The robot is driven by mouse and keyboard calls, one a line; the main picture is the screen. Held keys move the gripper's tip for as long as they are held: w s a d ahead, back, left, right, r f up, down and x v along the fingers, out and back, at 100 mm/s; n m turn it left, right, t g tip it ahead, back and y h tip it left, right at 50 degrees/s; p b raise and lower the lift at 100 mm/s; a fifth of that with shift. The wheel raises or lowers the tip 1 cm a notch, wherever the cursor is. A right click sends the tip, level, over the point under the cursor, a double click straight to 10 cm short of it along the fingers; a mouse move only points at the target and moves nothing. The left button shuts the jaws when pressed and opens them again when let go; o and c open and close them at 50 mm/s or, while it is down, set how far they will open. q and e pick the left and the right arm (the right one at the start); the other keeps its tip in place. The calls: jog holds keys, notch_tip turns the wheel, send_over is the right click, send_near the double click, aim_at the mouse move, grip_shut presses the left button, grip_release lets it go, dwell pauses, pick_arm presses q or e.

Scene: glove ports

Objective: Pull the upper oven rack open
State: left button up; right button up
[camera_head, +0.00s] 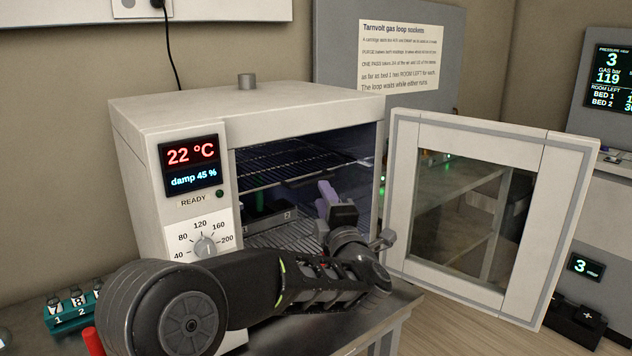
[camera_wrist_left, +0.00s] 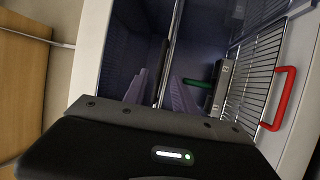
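The upper oven rack (camera_head: 285,165) is a dark wire shelf lying level inside the open oven (camera_head: 172,110). A small pale metal piece (camera_head: 365,162) shows at its front right. My left gripper (camera_head: 330,203) is at the oven opening, below the upper rack and apart from it in the head view. The left wrist view is turned sideways: a wire rack (camera_wrist_left: 250,80) with a red handle (camera_wrist_left: 284,98) stands at the right, probably the lower rack. My right gripper is not in view.
The glazed oven door (camera_head: 490,210) stands open at the right. A dark box marked 2 (camera_head: 270,228) and a green item sit on the lower rack (camera_head: 290,240), partly hidden by my left arm. A teal holder (camera_head: 75,310) stands at the lower left.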

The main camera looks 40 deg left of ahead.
aim_at(316, 181)
pick_arm(q)
jog(key=p+x, duration=0.1)
jog(key=x, duration=0.6)
jog(key=shift+w+a+p, duration=0.15)
jog(key=shift+w+p, duration=0.05)
jog(key=shift+p, duration=0.2)
jog(key=shift+c, duration=0.3)
grip_shut()
dwell(0.7)
